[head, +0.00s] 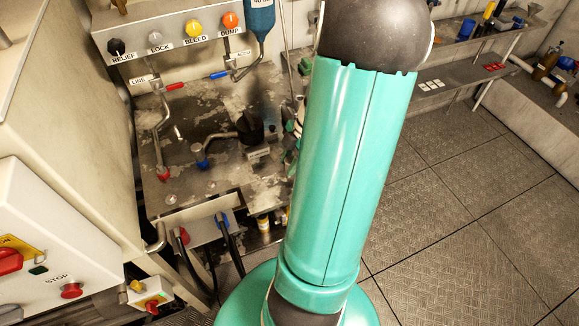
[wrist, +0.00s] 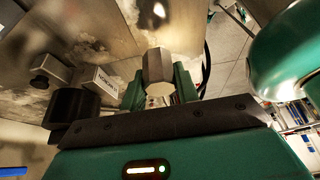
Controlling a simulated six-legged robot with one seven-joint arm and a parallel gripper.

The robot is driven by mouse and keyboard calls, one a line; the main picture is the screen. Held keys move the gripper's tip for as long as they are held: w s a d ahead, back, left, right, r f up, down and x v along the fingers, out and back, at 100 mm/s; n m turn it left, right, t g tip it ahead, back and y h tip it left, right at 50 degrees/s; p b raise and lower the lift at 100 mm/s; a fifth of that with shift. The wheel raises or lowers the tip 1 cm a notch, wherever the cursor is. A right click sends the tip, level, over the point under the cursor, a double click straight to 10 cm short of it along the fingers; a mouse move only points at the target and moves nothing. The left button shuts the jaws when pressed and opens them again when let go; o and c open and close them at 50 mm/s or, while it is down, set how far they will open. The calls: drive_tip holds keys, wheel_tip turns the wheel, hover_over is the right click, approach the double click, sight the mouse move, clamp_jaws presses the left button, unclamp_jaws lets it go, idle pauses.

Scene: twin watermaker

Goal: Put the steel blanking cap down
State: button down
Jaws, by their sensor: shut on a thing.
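The steel blanking cap (wrist: 157,66), a pale hexagonal piece, shows in the middle of the wrist view. My gripper (wrist: 160,84) is shut on it, with a green finger on each side. A stained metal surface lies behind the cap in that view; I cannot tell whether the cap touches it. In the head view my green arm link covers the middle of the picture. Small green parts show at its left edge beside the bench, but the cap cannot be made out clearly there.
The stained steel bench (head: 215,95) carries pipe fittings with red and blue ends and a dark round part (head: 250,127). A panel with coloured knobs (head: 193,28) stands behind it. A control box (head: 50,250) is at lower left. Open floor (head: 450,190) lies right.

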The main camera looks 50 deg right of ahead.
drive_tip(key=shift+w+d+f, duration=0.1)
drive_tip(key=shift+d+f, duration=0.1)
drive_tip(key=shift+f, duration=1.6)
drive_tip(key=c, duration=1.1)
unclamp_jaws()
drive_tip(key=shift+f, duration=0.15)
drive_tip(key=shift+o, duration=0.2)
